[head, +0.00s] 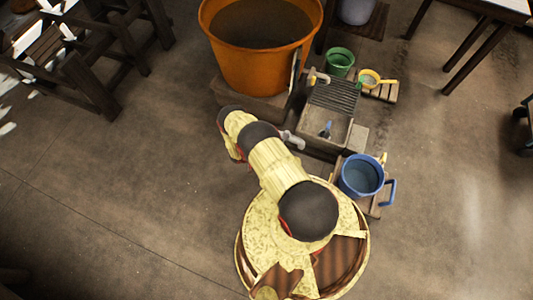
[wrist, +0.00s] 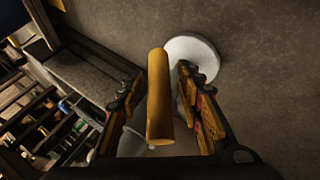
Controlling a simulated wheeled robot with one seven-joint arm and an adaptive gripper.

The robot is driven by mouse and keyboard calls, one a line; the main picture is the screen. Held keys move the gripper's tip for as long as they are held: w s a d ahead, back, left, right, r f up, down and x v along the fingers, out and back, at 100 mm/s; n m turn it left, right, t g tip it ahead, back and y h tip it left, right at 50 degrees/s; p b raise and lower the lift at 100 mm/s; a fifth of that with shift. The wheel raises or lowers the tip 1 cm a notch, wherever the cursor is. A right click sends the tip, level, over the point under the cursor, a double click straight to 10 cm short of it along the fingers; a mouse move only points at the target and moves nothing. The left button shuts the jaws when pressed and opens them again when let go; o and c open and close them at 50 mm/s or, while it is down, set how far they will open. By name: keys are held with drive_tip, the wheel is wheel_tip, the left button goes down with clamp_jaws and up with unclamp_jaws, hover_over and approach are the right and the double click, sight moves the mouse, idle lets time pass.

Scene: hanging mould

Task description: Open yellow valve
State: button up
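The yellow valve (wrist: 160,100) shows in the wrist view as a thick yellow cylinder pointing toward the camera. A white round disc (wrist: 203,56) is behind it, beside a wall-like surface. My gripper (wrist: 159,77) is open, with one finger on each side of the yellow cylinder. A gap shows on both sides; the right finger is closer to it. A pale, blurred shape lies below the cylinder, partly hidden by it. In the head view my arm reaches up and left, and I cannot make out the gripper there.
In the head view an orange tub (head: 262,75) stands beyond my arm. A grey sink (head: 324,130) stands right of my arm, with a blue bucket (head: 361,188) and a green bucket (head: 340,57) near it. Wooden furniture stands at upper left. The floor at left is clear.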

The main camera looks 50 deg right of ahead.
drive_tip(key=shift+d+f, duration=0.2)
drive_tip(key=shift+c, duration=0.4)
drive_tip(key=c, duration=0.8)
clamp_jaws()
